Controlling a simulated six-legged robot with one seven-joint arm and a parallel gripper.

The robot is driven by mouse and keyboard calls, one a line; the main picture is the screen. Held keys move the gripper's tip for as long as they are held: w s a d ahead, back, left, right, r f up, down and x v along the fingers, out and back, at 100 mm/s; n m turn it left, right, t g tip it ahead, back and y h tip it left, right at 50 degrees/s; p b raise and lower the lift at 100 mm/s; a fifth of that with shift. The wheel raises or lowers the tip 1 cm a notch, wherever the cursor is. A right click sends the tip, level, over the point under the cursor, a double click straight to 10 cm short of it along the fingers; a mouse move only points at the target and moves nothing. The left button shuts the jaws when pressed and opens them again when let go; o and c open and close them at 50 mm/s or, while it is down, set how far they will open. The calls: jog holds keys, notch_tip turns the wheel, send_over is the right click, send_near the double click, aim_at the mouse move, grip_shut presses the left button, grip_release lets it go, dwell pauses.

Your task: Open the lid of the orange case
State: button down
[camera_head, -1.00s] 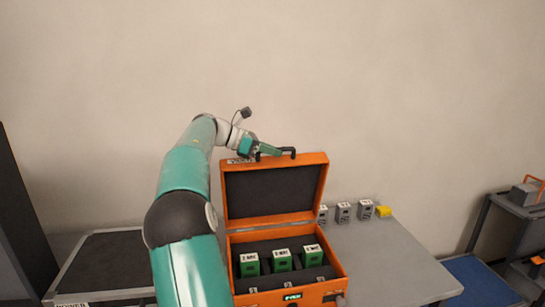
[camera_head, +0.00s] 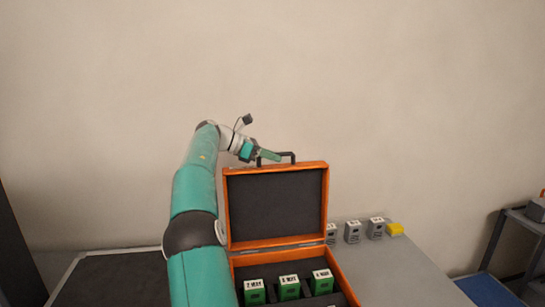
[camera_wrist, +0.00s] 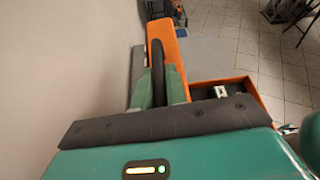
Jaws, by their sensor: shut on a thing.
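The orange case (camera_head: 342,277) stands on the grey table with its lid (camera_head: 276,208) raised upright and the dark lining facing me. A black handle (camera_head: 287,156) sits on the lid's upper edge. My gripper (camera_head: 274,157) is at that handle, above the lid. In the wrist view my gripper (camera_wrist: 160,85) has its green fingers shut on the dark handle (camera_wrist: 158,56), with the orange lid (camera_wrist: 168,36) beyond. Inside the case are green blocks with white labels (camera_head: 289,286). The case's front is cut off in the head view.
A dark-topped surface (camera_head: 110,280) is at the left. A wall is close behind the lid.

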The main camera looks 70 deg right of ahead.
aim_at(249, 166)
jog(key=shift+w+d+f, duration=0.2)
jog(key=shift+w+d, duration=0.25)
jog(key=shift+d, duration=0.1)
jog(key=c, duration=1.7)
grip_release()
jog(key=shift+r, duration=0.15)
jog(key=shift+v, duration=3.7)
jog(key=shift+a, duration=0.15)
